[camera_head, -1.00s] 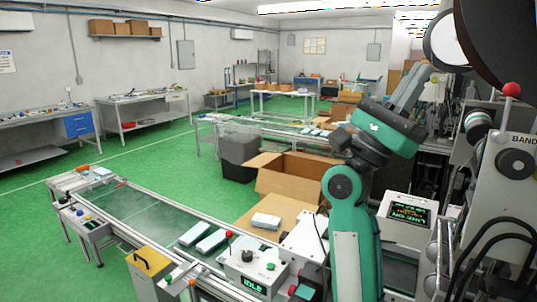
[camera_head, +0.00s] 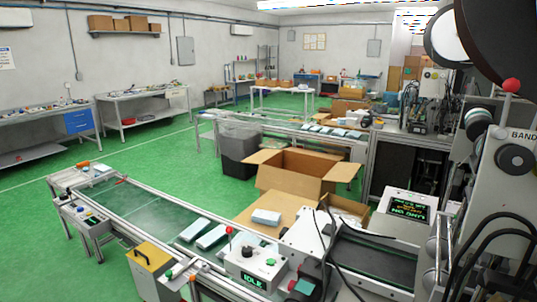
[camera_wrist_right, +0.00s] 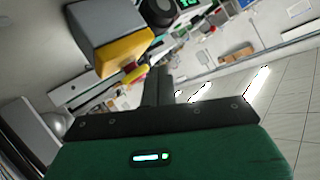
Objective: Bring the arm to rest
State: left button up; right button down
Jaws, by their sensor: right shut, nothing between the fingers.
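Neither of my arms shows in the head view now. In the right wrist view, the green palm of my right gripper fills the bottom, and its dark fingers (camera_wrist_right: 158,86) stand together, shut and empty. A grey box with a yellow part (camera_wrist_right: 122,55) shows beyond the fingers, tilted in the picture; I cannot tell how far away it is. My left gripper is in no view.
A conveyor (camera_head: 140,205) carries several pale packs (camera_head: 212,237). A control box (camera_head: 250,263) reads IDLE beside it. An open cardboard box (camera_head: 290,178) and a dark bin (camera_head: 238,150) stand behind. A machine (camera_head: 505,165) occupies the right. Green floor (camera_head: 40,225) is clear at left.

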jog(key=s+d+f+n+g+h, duration=0.1)
jog(key=s+d+f+g, duration=0.2)
jog(key=s, duration=0.4)
jog(key=s+d+f+n+g+h, duration=0.1)
jog(key=s+f+n+g+h, duration=0.15)
jog(key=s+f, duration=0.45)
jog(key=s+d+f+g, duration=0.3)
jog(key=s+g, duration=0.1)
jog(key=s, duration=0.4)
notch_tip(320, 180, down, 34)
jog(key=r+b, duration=0.1)
jog(key=b, duration=0.1)
jog(key=s+d+f+g+b, duration=0.1)
jog(key=s+d+f+g, duration=0.1)
jog(key=s+f, duration=1.7)
jog(key=shift+s+d+f+n, duration=0.2)
jog(key=shift+d+f+n, duration=0.2)
jog(key=shift+f, duration=0.35)
